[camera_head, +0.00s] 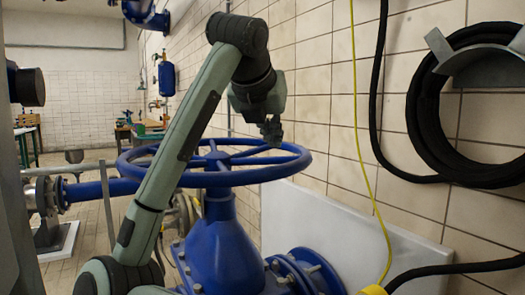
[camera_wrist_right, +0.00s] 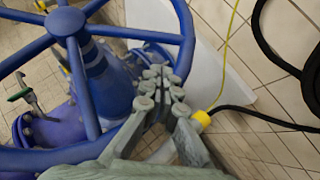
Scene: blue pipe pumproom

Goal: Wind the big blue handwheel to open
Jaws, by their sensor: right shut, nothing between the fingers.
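The big blue handwheel (camera_head: 255,177) lies level on top of a blue valve body (camera_head: 222,250) in the head view. My right arm crosses in front of its left part. My right gripper (camera_head: 271,130) is shut and empty, pointing down by the right far part of the rim. In the right wrist view, the wheel's hub (camera_wrist_right: 67,21) and spokes are at the upper left. There the closed fingers (camera_wrist_right: 162,82) overlap the rim beside a spoke's outer end; whether they touch it is unclear. My left gripper is not in view.
A tiled wall (camera_head: 320,110) stands close on the right, with a coiled black hose (camera_head: 425,110) on a holder. A thin yellow cable (camera_head: 357,120) hangs down beside the wheel. A white panel (camera_head: 325,225) leans behind the valve. A blue flange (camera_head: 305,270) sits low right.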

